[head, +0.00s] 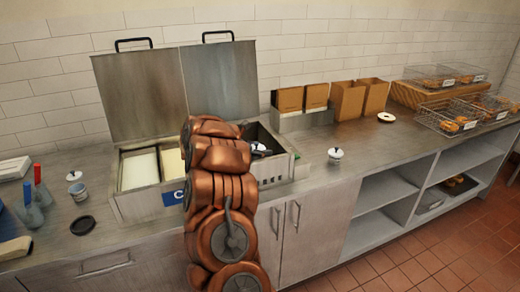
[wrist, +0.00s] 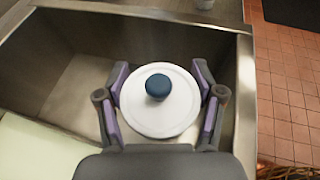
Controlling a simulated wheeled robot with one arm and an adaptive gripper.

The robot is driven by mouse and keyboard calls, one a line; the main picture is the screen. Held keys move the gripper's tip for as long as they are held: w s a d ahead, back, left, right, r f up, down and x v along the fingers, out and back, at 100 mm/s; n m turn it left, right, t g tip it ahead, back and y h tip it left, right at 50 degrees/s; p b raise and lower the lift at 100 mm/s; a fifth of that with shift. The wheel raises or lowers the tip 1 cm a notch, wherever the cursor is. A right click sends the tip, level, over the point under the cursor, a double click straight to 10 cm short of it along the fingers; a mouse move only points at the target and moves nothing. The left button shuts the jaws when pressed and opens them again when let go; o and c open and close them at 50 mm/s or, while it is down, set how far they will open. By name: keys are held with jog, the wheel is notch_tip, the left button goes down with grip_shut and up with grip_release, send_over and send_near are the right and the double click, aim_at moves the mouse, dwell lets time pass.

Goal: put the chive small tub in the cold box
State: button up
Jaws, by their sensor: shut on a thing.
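My gripper (wrist: 160,105) is shut on a small tub with a round white lid (wrist: 160,118) and a dark blue knob. Its sides and any label are hidden, so I cannot tell its flavour. In the wrist view it is over or inside an empty metal compartment (wrist: 75,90). In the head view the held tub (head: 259,148) shows partly behind my arm, at the right compartment of the cold box (head: 128,207). The cold box has a blue sign starting with C, and its two hinged lids (head: 140,95) stand open. Pale blocks fill the left compartments.
Another small lidded tub (head: 335,155) stands on the counter right of the box, and one (head: 75,186) stands left near a black disc (head: 82,225). Bottles (head: 42,188) are at far left. Brown cartons (head: 347,100) and wire baskets (head: 450,118) stand at the back right.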

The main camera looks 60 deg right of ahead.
jog(key=shift+f, duration=0.35)
